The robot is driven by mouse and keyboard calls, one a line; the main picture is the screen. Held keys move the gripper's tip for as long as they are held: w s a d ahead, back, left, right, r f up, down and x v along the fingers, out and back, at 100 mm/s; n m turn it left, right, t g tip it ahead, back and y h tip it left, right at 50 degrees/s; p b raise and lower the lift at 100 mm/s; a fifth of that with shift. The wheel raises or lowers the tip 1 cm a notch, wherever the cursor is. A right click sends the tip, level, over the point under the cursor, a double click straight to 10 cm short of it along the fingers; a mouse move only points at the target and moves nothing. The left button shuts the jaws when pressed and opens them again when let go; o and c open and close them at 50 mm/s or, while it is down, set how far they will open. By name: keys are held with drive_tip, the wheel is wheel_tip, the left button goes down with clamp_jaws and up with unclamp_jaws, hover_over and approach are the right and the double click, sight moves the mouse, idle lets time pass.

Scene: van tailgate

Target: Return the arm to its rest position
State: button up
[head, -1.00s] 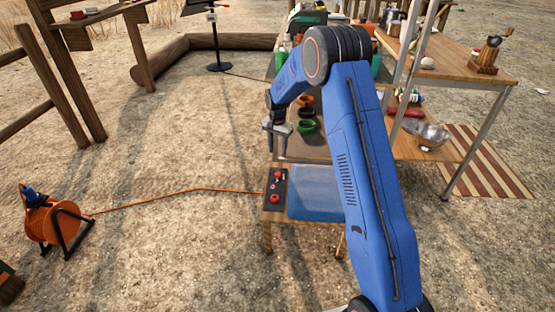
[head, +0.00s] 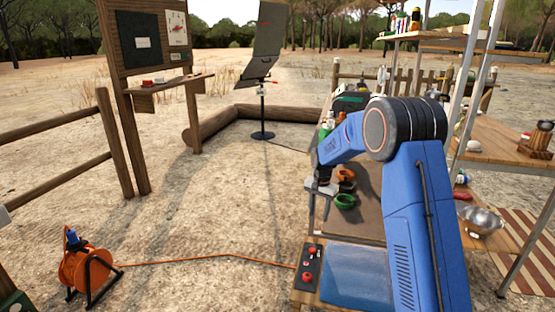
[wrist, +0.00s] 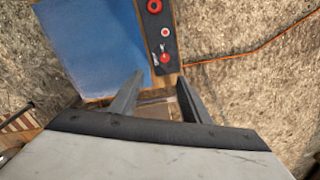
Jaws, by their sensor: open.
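My gripper (head: 320,188) hangs from my blue arm at the left edge of the wooden bench, pointing down. In the wrist view my gripper (wrist: 160,100) has its two fingers apart with nothing between them. Below it in that view are a blue mat (wrist: 90,45) and a dark control panel (wrist: 162,40) with red knobs. The panel (head: 309,267) and the blue mat (head: 352,275) also show in the head view, at the near end of the bench. My arm hides part of the bench.
Green (head: 345,201) and orange (head: 346,175) rings lie on the bench close to my gripper. A metal bowl (head: 481,220) stands at right. An orange cable (head: 200,259) runs over the ground from a reel (head: 87,272) to the panel. The ground left of the bench is mostly clear.

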drive_tip(key=s+d+r+n+t, duration=0.1)
drive_tip(key=s+d+r+n, duration=0.1)
drive_tip(key=s+r, duration=1)
drive_tip(key=s+d+r+n+t, duration=0.1)
drive_tip(key=s+d+r+n, duration=0.1)
drive_tip(key=s+r, duration=0.95)
drive_tip(key=s+d+f+n+t, duration=0.1)
drive_tip(key=s+f+n, duration=0.1)
drive_tip(key=s, duration=1.3)
drive_tip(key=s+d+f+n+t, duration=0.1)
drive_tip(key=s+f, duration=0.1)
drive_tip(key=s, duration=1.3)
drive_tip(key=shift+n, duration=0.4)
